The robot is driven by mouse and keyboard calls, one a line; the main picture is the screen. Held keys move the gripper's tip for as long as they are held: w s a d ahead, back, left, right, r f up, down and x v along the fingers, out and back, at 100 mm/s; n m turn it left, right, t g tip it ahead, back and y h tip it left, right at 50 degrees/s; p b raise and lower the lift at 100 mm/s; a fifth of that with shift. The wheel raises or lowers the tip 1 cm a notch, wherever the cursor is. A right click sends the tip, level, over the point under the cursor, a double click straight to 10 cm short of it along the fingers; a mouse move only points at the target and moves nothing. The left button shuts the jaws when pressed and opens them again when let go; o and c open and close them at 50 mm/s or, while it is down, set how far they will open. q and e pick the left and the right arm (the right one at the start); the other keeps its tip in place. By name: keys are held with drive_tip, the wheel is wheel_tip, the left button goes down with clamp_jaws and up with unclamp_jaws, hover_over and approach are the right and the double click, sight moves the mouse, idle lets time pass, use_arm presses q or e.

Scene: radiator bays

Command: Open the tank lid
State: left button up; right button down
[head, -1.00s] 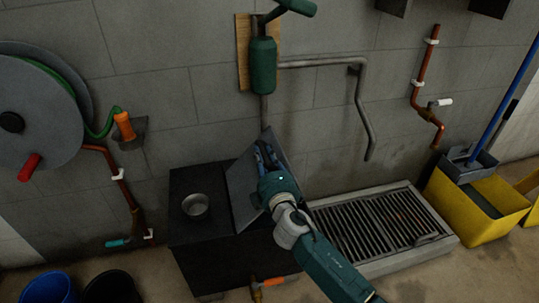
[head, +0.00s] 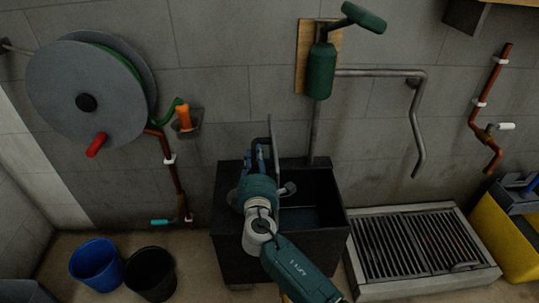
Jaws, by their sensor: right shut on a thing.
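The black tank (head: 233,253) stands against the wall in the middle of the head view. Its grey lid (head: 275,160) stands about upright, seen nearly edge-on, and the right part of the tank's dark inside shows. My right gripper (head: 262,158) is at the lid's upper part, on its left side, shut on the lid. My gripper and wrist hide much of the lid and the tank's left part. My left gripper is not in view.
A green hand pump (head: 321,72) and its pipe are on the wall above the tank. A floor grate (head: 418,245) lies to the right. A blue bucket (head: 96,262) and a black bucket (head: 150,272) stand to the left. A hose reel (head: 70,100) hangs at upper left.

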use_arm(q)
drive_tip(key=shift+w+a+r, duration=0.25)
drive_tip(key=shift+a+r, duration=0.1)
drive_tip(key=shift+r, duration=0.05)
use_arm(e)
drive_tip(key=a+n, duration=0.1)
drive_tip(key=a, duration=0.1)
drive_tip(key=shift+a, duration=0.35)
drive_tip(key=c, duration=1.8)
unclamp_jaws()
drive_tip(key=shift+o, duration=0.9)
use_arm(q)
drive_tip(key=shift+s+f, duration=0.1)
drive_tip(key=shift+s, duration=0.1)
use_arm(e)
drive_tip(key=shift+f, duration=0.1)
drive_tip(key=shift+f, duration=0.1)
